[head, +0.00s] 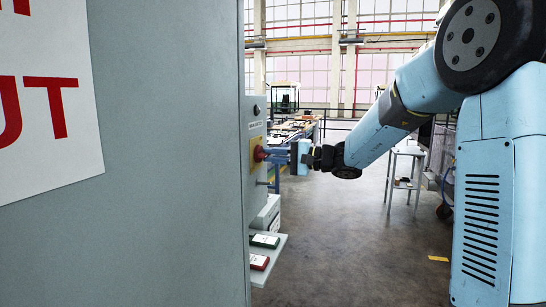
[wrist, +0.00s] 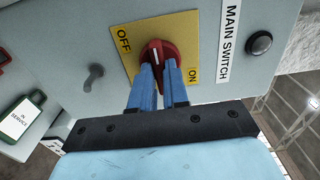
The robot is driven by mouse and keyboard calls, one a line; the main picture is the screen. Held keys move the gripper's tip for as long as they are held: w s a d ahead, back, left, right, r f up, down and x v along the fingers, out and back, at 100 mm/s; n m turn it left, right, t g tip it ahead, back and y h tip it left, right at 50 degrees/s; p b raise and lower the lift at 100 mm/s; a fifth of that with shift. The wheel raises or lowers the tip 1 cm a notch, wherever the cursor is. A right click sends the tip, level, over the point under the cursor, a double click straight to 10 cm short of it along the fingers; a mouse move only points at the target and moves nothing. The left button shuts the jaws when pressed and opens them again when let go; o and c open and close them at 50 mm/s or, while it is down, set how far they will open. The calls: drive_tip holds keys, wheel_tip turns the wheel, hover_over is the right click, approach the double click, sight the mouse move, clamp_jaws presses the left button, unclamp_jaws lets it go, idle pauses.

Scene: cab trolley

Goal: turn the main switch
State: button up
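The main switch is a red rotary knob (wrist: 152,50) with a white mark, on a yellow plate (wrist: 133,35) marked OFF at the left and ON at the right in the wrist view. In the head view the red knob (head: 259,154) sticks out of the grey cabinet's side. My gripper (wrist: 159,76) has its two blue fingers on either side of the knob's handle, with red showing between the tips; it looks shut on it. The fingers hide the handle's lower part, so its exact angle is unclear. My gripper (head: 268,154) reaches in from the right in the head view.
A black round button (wrist: 261,43) and a small grey lever (wrist: 94,77) flank the plate. A shelf (head: 275,262) below carries a green-framed tag (head: 265,241) and a red-framed tag (head: 259,262). A side table (head: 407,151) stands behind my arm; the floor between is clear.

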drive_tip(key=shift+f, duration=0.1)
clamp_jaws()
drive_tip(key=m, duration=1.7)
drive_tip(key=shift+f+m, duration=0.15)
drive_tip(key=shift+m, duration=0.25)
idle(0.5)
drive_tip(key=o, duration=0.6)
unclamp_jaws()
